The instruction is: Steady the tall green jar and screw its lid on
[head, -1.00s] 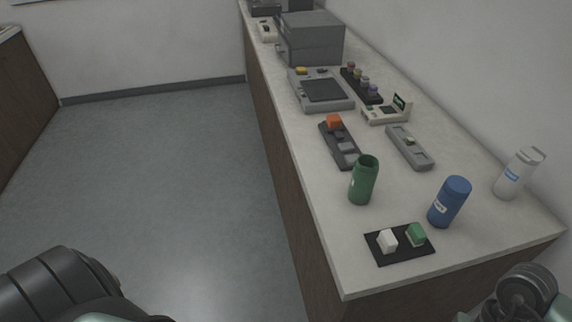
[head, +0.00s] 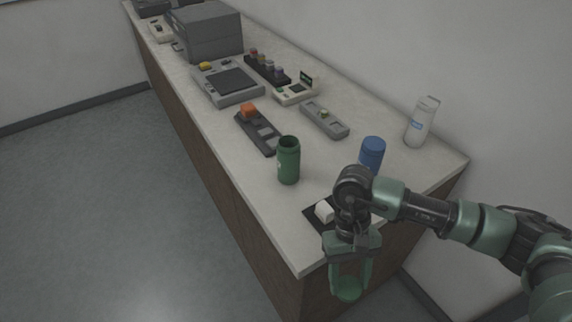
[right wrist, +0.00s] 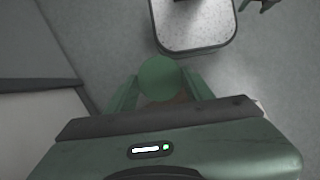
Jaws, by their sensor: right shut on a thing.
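The tall green jar (head: 288,162) stands upright and open-mouthed on the bench near its front edge, in the head view. My right gripper (head: 350,276) points down beyond the bench's near end, to the right of and nearer than the jar. It is shut on the green lid (head: 347,291), which shows as a round disc (right wrist: 159,77) between the fingers in the right wrist view. Lid and jar are well apart. A dark claw-like shape at the top right edge of the right wrist view may be my left gripper (right wrist: 260,4); its jaws are cut off.
A black mat (head: 315,219) with a white block (head: 324,211) is partly hidden by my right arm. A blue jar (head: 372,153) stands behind that arm, and a white bottle (head: 421,122) near the wall. A dark tray (head: 258,132) lies beyond the green jar.

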